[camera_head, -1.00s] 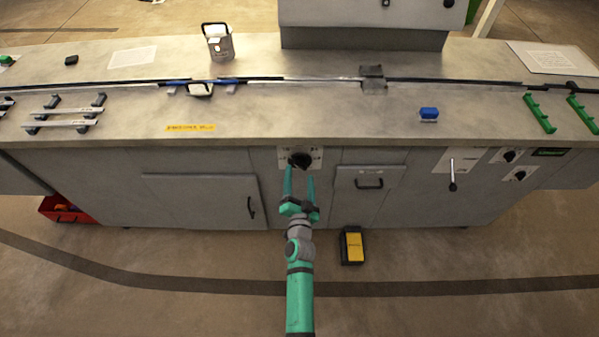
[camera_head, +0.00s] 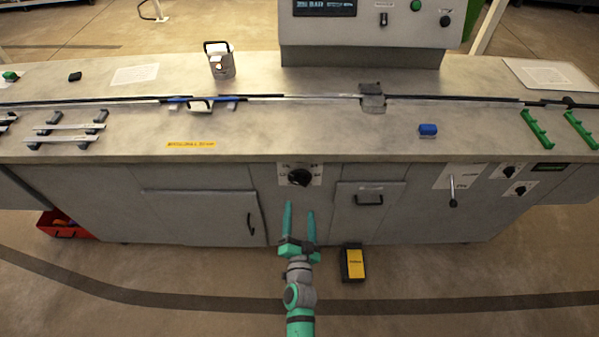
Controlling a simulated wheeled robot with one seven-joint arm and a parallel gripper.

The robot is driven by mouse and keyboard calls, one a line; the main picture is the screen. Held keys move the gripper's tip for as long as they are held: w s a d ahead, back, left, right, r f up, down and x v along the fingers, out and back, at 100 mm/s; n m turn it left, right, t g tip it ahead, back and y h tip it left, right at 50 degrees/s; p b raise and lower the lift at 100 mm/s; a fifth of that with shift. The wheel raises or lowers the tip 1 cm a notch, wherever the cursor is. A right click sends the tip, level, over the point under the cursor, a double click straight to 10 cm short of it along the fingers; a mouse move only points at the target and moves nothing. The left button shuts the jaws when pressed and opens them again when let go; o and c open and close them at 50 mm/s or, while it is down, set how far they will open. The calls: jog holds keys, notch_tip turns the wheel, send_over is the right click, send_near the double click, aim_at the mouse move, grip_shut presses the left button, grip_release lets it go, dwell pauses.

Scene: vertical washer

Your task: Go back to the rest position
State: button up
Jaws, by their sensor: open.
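My gripper (camera_head: 299,212) is open and empty, its two green fingers pointing toward the front face of the grey washer cabinet (camera_head: 200,180). A black rotary knob (camera_head: 299,177) on a white plate sits on the cabinet front just above the fingertips in the picture. A clear gap shows between the fingertips and the knob.
A yellow-topped black pedal box (camera_head: 353,263) stands on the floor right of my gripper. A lever (camera_head: 453,190) sticks out of the cabinet at the right. A red bin (camera_head: 64,226) is on the floor at the left. The floor in front is otherwise clear.

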jog(key=s+n+g, duration=0.1)
jog(key=s+n, duration=0.3)
jog(key=s, duration=1.7)
jog(key=s+r+n, duration=0.2)
jog(key=s+r, duration=0.3)
jog(key=s, duration=0.3)
jog(key=s+r+n+g, duration=0.1)
jog(key=s+r+n, duration=0.1)
jog(key=s+r, duration=0.3)
jog(key=s, duration=0.3)
jog(key=shift+s+r+g, duration=0.25)
jog(key=shift+s+g, duration=0.05)
jog(key=shift+a, duration=0.1)
